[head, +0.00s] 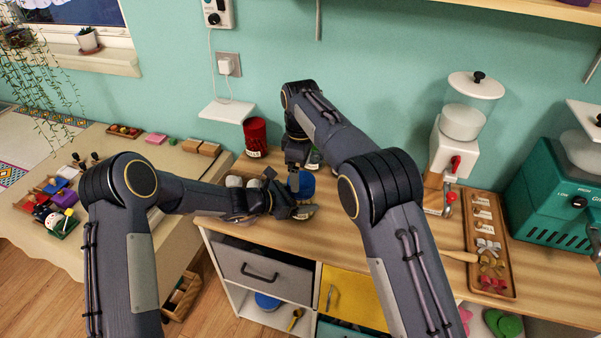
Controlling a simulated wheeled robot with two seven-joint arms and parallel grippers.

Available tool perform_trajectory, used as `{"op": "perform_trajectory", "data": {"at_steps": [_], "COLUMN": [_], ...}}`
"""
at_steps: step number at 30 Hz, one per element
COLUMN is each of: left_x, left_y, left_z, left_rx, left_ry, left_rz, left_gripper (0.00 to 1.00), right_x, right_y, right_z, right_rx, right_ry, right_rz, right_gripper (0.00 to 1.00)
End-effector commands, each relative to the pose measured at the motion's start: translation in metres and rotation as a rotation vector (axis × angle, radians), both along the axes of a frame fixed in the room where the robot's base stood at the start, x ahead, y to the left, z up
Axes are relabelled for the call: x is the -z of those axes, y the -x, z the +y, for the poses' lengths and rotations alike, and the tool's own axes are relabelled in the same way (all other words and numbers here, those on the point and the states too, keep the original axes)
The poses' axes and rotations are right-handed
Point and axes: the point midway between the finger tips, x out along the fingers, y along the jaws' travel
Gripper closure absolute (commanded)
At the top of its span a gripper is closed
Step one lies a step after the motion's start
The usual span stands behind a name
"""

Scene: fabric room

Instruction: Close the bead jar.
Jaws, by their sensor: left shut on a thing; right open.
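A round blue thing (304,186), which looks like a lid or jar top, shows between my two grippers on the wooden counter. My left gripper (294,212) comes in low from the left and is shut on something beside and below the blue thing. That looks like the bead jar, but the fingers hide most of it. My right gripper (294,178) points down from above at the left edge of the blue thing, with its jaws open. Whether it touches the blue thing, and how the lid sits on the jar, I cannot tell.
A red canister (255,137) stands at the back left of the counter (340,235). Small jars stand partly hidden behind my grippers. A dispenser (462,125), a wooden tray of small pieces (487,245) and a green machine (555,190) fill the right side.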

Motion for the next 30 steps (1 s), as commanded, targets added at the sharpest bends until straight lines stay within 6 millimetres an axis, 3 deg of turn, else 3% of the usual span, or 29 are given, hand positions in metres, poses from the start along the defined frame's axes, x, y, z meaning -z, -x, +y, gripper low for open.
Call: {"op": "perform_trajectory", "data": {"at_steps": [8, 21, 30], "left_x": [-0.001, 0.0, -0.001], "left_y": [0.0, 0.001, 0.001], "left_z": [0.0, 0.0, 0.0], "left_rx": [0.002, 0.002, 0.002], "left_ry": [0.001, 0.001, 0.002], "left_rz": [0.0, 0.0, 0.0], "left_gripper": [0.92, 0.92, 0.92], "right_x": [-0.003, -0.033, -0.035], "right_y": [-0.001, -0.001, -0.001], "right_z": [-0.001, -0.001, -0.001], "right_rx": [-0.059, -0.697, -0.744], "right_ry": [0.0, 0.0, 0.001], "right_rz": [-0.002, -0.001, 0.0], "right_gripper": [0.14, 0.14, 0.14]}}
